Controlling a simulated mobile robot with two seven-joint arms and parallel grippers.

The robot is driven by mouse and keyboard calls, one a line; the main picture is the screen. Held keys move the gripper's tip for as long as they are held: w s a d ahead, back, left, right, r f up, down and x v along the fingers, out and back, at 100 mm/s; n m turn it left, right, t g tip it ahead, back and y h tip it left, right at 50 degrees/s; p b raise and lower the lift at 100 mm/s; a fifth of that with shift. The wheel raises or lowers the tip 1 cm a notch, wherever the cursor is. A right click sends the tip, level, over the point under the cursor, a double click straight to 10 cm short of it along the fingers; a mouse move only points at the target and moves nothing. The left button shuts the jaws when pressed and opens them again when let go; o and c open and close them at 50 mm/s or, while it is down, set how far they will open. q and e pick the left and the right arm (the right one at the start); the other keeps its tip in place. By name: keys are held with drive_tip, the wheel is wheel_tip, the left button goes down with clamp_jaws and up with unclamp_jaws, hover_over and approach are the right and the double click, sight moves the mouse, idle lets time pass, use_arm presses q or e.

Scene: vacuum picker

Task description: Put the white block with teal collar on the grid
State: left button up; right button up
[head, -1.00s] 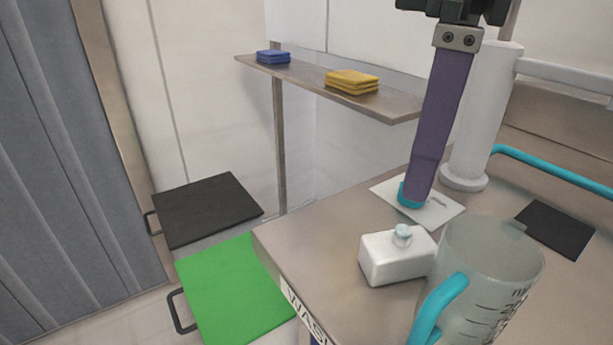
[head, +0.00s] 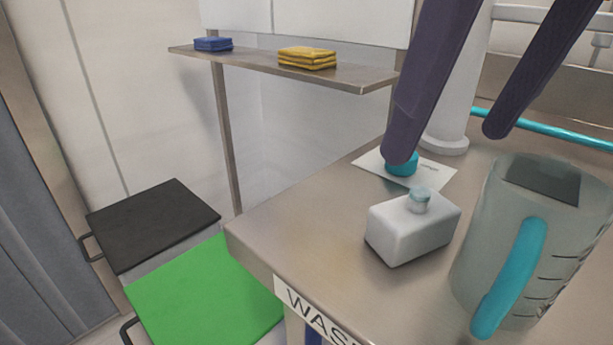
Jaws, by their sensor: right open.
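The white block with teal collar (head: 408,233) sits upright on the steel worktop near its front-left part, with a pale teal neck and knob on top. My right gripper (head: 447,143) is above and behind the block, its two long purple fingers spread wide and empty. Its left fingertip overlaps a small teal piece (head: 402,167) on a white card (head: 425,172); I cannot tell if they touch. My left gripper is out of view. I cannot make out a grid in this view.
A clear measuring jug (head: 480,240) with a teal handle stands right of the block. A white column rises behind the card. A shelf (head: 350,78) holds blue pads (head: 213,44) and yellow pads (head: 307,58). Black-lidded (head: 150,222) and green-lidded (head: 205,295) bins stand lower left.

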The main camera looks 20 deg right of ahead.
sight(422, 199)
drive_tip(key=b+x, duration=0.2)
drive_tip(key=x, duration=0.2)
drive_tip(key=b+x, duration=0.2)
drive_tip(key=x, duration=0.3)
drive_tip(key=shift+s+d+f, duration=0.15)
drive_tip(key=shift+d+f, duration=0.05)
drive_tip(key=shift+f, duration=0.15)
drive_tip(key=shift+c, duration=0.4)
drive_tip(key=c, duration=1.2)
drive_tip(key=shift+c, duration=0.2)
drive_tip(key=shift+r, duration=0.15)
